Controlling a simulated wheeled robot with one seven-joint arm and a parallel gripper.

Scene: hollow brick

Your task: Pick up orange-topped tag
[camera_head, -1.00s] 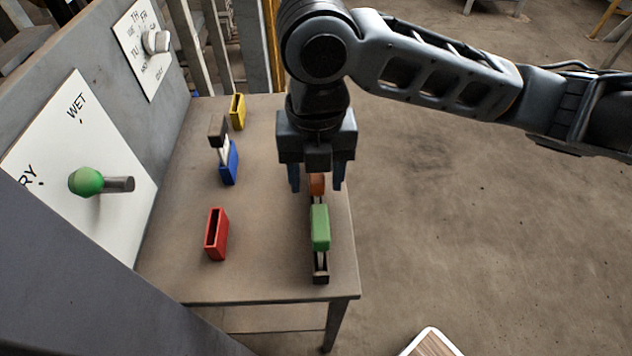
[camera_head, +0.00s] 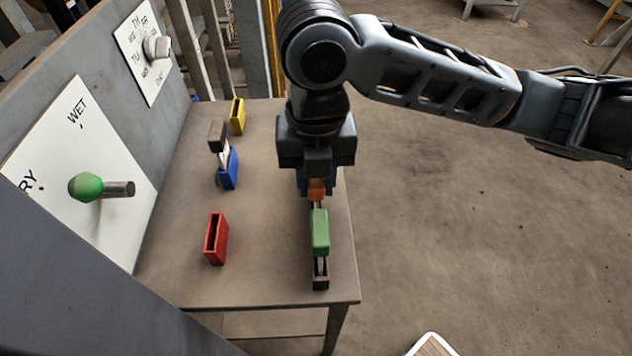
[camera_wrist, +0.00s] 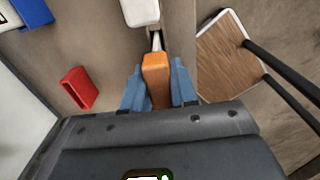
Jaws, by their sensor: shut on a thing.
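The orange-topped tag (camera_head: 317,189) stands near the right side of the table. My gripper (camera_wrist: 157,84) is shut around its orange top, with a blue finger on each side in the wrist view. In the head view my gripper points down over the tag and hides part of it. The tag's lower part cannot be seen clearly. A green-topped tag (camera_head: 320,230) stands in a dark narrow rack (camera_head: 321,283) just in front of it in the head view. A white block (camera_wrist: 140,12) lies just past the orange top in the wrist view.
On the table's left half stand a red holder (camera_head: 216,238), a blue holder (camera_head: 229,170) with a dark-topped tag (camera_head: 217,136) tilted in it, and a yellow holder (camera_head: 238,117). A panel with a green-knobbed lever (camera_head: 86,186) borders the left. The table's middle is clear.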

